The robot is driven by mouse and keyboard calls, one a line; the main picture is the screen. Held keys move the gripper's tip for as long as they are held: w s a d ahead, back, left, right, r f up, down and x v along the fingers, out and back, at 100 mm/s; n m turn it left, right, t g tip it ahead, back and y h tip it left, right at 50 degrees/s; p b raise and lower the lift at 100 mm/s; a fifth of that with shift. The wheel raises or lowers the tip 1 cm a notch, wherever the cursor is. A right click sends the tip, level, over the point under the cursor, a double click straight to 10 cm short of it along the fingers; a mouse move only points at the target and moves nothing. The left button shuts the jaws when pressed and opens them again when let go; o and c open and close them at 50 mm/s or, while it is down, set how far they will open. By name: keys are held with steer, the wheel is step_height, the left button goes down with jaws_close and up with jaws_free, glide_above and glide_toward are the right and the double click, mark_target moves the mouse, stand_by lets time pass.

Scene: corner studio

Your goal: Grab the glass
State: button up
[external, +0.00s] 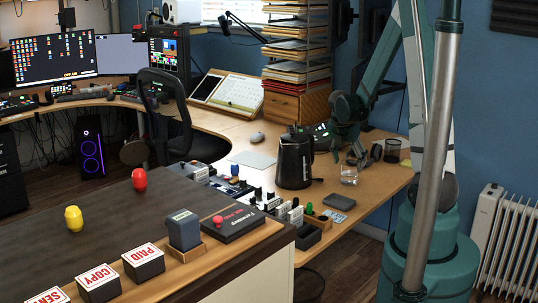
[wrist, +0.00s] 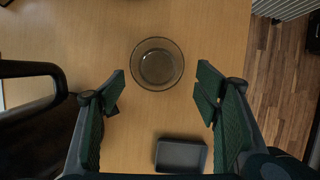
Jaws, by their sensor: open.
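A clear drinking glass (external: 349,175) stands on the wooden desk, right of the black kettle in the external view. My gripper (external: 356,158) is low over the desk just behind it, partly merging with dark things there. In the wrist view my gripper (wrist: 162,83) is open and empty, fingers wide apart. A round, see-through glass (wrist: 157,63) shows from above, roughly centred between the fingertips and a little beyond them, with clear space on both sides. A second, darker cup (external: 392,151) stands further right on the desk in the external view.
The black kettle (external: 294,160) stands close by; its dark handle (wrist: 30,70) is at the left of the wrist view. A dark rectangular box (wrist: 181,155) lies between the fingers, nearer the palm. The desk edge and wooden floor (wrist: 281,85) are at the right.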

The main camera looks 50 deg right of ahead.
mark_target(350, 173)
steer(key=shift+f, duration=0.15)
steer(key=shift+b+x, duration=0.35)
steer(key=shift+x, duration=0.8)
steer(key=shift+f, duration=0.1)
steer(key=shift+w+b+x, duration=0.15)
steer(key=shift+b+x, duration=0.35)
steer(key=shift+x, duration=0.75)
steer(key=shift+w+b+x, duration=0.15)
steer(key=shift+b+x, duration=0.3)
steer(key=shift+x, duration=0.8)
steer(key=shift+c, duration=0.4)
steer(key=c, duration=1.1)
